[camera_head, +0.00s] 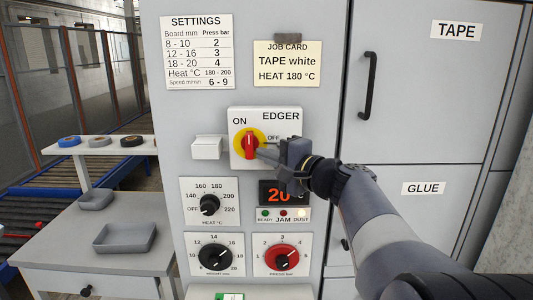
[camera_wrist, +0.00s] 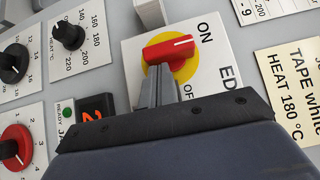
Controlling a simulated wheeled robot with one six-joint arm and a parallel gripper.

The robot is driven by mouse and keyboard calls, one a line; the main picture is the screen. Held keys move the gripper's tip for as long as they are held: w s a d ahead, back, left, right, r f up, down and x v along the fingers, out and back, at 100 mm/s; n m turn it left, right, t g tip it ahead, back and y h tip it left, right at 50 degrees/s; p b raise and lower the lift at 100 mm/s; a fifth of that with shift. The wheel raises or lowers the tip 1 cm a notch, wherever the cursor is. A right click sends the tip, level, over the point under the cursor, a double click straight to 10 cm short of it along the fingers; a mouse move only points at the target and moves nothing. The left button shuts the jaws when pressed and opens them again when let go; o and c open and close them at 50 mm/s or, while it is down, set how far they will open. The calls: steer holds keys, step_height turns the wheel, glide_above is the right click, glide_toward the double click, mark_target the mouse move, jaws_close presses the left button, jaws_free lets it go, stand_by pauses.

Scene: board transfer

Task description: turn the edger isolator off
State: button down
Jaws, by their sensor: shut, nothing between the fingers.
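The edger isolator (camera_head: 250,145) is a red rotary handle on a yellow disc, on a white plate marked ON, OFF and EDGER. The handle stands upright with its white mark towards the top, on the ON side; it also shows in the wrist view (camera_wrist: 168,49). My gripper (camera_head: 262,153) is shut and empty, coming in from the lower right. Its fingertips (camera_wrist: 157,72) are right beside the handle on the OFF side. I cannot tell whether they touch it. My gripper partly covers the plate's right side in the head view.
A blank white box (camera_head: 207,147) juts out left of the isolator. Below are the heat knob (camera_head: 209,205), a partly hidden red display (camera_head: 273,193), the black knob (camera_head: 215,256) and the red knob (camera_head: 282,257). A cupboard handle (camera_head: 369,85) sticks out at right.

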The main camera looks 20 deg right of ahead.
steer(key=shift+f+b, duration=0.25)
steer(key=shift+b, duration=0.35)
